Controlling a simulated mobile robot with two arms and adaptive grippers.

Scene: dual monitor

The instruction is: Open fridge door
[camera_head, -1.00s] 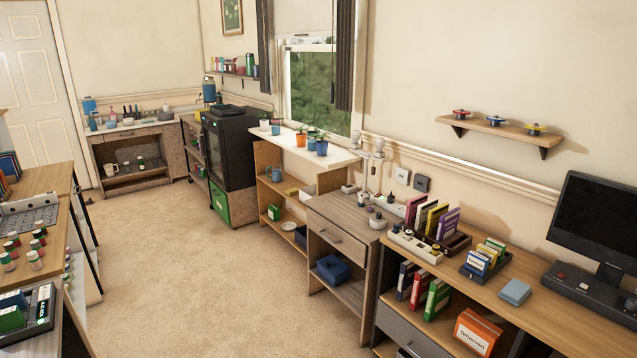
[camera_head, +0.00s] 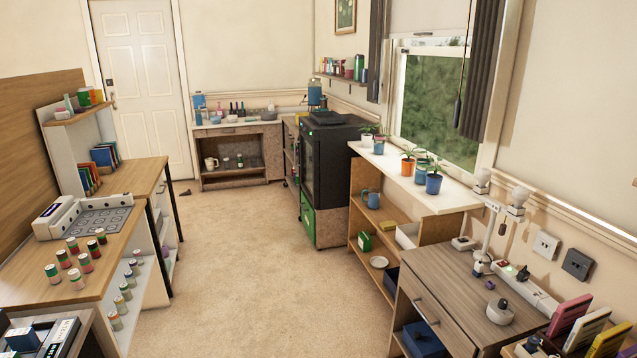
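The fridge (camera_head: 335,175) is a black cabinet with a dark glass front door (camera_head: 306,170). It stands against the right wall in the middle distance, on a brown speckled base with a green panel at its lower front. Its door looks shut and faces left toward the open floor. The door's handle is too small to make out. Neither of my grippers shows in the head view.
Clear carpet (camera_head: 235,265) runs up the middle to the fridge. A wooden counter (camera_head: 110,250) with cans lines the left. A white-topped shelf (camera_head: 412,187) with potted plants and a grey drawer table (camera_head: 460,290) line the right. A white room door (camera_head: 145,85) is at the back.

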